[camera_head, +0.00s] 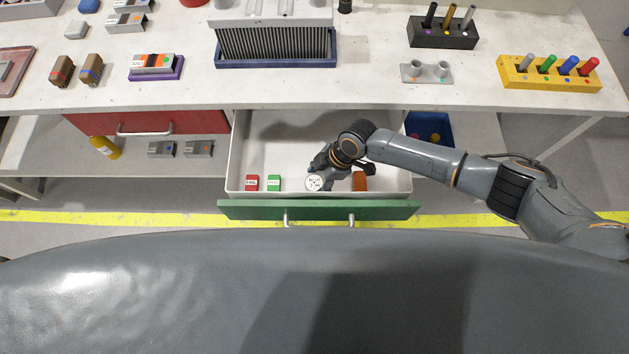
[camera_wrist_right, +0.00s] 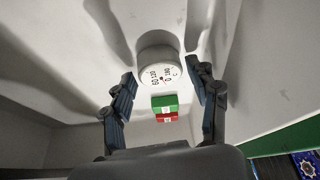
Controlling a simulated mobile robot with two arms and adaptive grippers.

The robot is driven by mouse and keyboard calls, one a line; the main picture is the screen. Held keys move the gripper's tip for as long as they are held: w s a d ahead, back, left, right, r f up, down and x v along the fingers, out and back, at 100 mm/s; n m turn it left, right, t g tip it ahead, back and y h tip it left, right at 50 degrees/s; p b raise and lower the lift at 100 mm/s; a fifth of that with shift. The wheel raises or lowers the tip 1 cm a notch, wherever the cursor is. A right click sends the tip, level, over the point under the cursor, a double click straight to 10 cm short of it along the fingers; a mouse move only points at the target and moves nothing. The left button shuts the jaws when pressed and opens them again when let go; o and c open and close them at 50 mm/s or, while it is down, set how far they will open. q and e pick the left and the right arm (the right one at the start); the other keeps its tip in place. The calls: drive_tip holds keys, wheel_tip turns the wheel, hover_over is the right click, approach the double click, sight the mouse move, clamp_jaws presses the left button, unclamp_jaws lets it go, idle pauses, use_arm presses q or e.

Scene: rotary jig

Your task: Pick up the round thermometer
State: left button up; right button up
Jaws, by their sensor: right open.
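The round thermometer (camera_head: 314,183) has a white dial face and lies in the open drawer, near its front wall. In the right wrist view the thermometer (camera_wrist_right: 159,73) shows as a short grey cylinder with numbers on its dial. My right gripper (camera_head: 322,172) reaches down into the drawer beside the thermometer. In the right wrist view its two fingers (camera_wrist_right: 163,90) are spread wide, with the thermometer just beyond and between the tips, apart from both. My left gripper is in neither view.
The drawer (camera_head: 240,160) has a green front (camera_head: 250,210). A red block (camera_head: 252,183) and a green block (camera_head: 274,183) stand left of the thermometer, and an orange-brown block (camera_head: 360,181) to its right. The workbench (camera_head: 370,95) overhangs the drawer's back.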

drive_tip(key=shift+a+f, duration=0.1)
drive_tip(key=shift+f, duration=0.05)
drive_tip(key=c, duration=1)
